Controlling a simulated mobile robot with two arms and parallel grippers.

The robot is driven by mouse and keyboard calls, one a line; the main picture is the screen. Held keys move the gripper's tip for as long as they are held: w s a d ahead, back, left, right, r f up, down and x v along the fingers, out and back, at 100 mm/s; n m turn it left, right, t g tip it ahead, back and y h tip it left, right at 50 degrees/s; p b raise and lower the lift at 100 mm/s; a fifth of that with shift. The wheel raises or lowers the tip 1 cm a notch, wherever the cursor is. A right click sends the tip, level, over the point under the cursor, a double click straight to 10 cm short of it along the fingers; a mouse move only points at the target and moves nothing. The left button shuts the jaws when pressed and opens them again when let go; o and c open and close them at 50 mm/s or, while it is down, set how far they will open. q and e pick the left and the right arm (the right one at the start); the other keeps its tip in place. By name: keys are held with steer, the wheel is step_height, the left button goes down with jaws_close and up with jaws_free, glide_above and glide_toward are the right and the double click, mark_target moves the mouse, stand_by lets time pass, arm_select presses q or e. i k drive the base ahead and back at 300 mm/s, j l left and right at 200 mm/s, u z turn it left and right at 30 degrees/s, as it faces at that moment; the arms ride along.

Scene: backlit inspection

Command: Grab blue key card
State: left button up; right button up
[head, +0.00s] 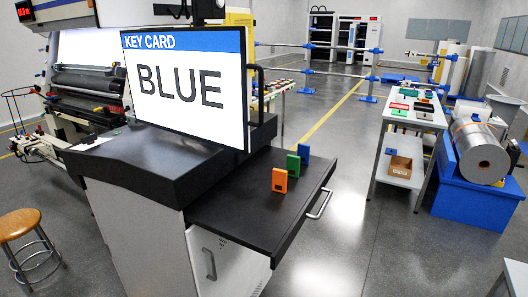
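A blue key card (303,153) stands upright on the pulled-out dark shelf (240,215) of the console. It is the farthest of three cards in a slanting row. A green card (293,165) stands just in front of it and an orange card (279,180) is nearest. The green card seems to cover part of the blue one in this view. A monitor (190,85) on the console reads "KEY CARD BLUE". Neither of my grippers shows in the head view.
A wooden stool (20,224) stands at the lower left. A white table (415,118) with small coloured items stands at right, beside a blue stand (475,195) bearing a large roll. Grey floor (345,215) lies clear between the console and that table.

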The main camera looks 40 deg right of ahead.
mark_target(302, 150)
steer(key=l+u, duration=0.45)
steer(key=l, duration=0.35)
steer(key=l+u, duration=0.45)
steer(key=l, duration=0.3)
steer(key=k, duration=0.05)
